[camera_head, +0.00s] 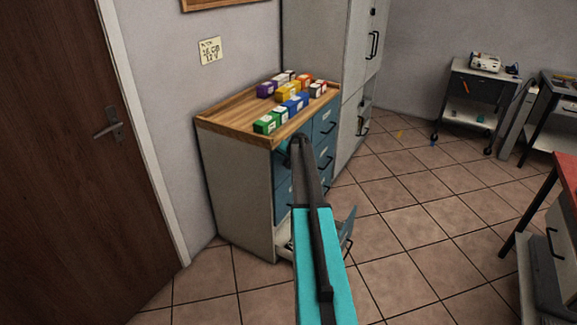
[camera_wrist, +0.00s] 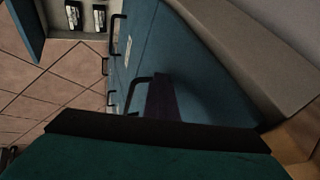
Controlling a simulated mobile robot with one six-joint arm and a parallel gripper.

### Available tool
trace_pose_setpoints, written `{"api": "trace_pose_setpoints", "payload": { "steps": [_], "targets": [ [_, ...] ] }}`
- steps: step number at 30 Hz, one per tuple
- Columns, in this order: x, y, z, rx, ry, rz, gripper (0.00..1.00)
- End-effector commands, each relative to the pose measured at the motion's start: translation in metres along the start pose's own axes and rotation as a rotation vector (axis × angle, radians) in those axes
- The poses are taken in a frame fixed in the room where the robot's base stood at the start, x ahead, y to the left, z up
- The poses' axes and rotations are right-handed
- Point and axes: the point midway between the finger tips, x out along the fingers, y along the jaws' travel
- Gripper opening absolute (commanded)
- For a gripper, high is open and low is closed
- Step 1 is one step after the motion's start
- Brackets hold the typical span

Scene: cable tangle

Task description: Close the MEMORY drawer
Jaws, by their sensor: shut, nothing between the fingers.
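A wooden-topped cabinet (camera_head: 245,195) has blue drawer fronts with black handles. A low drawer (camera_head: 347,228) stands open, partly hidden behind my arm. In the wrist view the open drawer (camera_wrist: 76,18) shows its pale inside with several dark, labelled items, and its blue front (camera_wrist: 28,28) is at the upper left. The drawer labels are too small to read, so I cannot tell which is MEMORY. My gripper (camera_wrist: 160,95) is shut and empty, close in front of a closed blue drawer front beside a black handle. Contact is unclear.
Several coloured boxes (camera_head: 288,97) stand on the cabinet top (camera_head: 220,118). A tall grey cabinet (camera_head: 325,60) adjoins it on the right. A brown door (camera_head: 55,160) is at the left. The tiled floor (camera_head: 420,225) is open to the right, up to a red-topped table (camera_head: 567,175).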

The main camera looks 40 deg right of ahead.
Motion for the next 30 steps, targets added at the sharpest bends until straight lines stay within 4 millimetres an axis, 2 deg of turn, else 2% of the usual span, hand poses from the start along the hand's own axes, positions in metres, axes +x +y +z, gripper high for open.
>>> {"api": "trace_pose_setpoints", "payload": {
  "steps": [1, 11, 22, 30],
  "targets": [
    [0.001, -0.005, 0.001, 0.001, -0.002, -0.008, 0.00],
    [-0.001, -0.001, -0.001, 0.004, 0.000, -0.009, 0.00],
    [-0.015, 0.028, -0.001, 0.002, -0.001, -0.004, 0.00],
    [-0.056, 0.028, 0.000, 0.000, 0.001, -0.004, 0.00]
  ]
}}
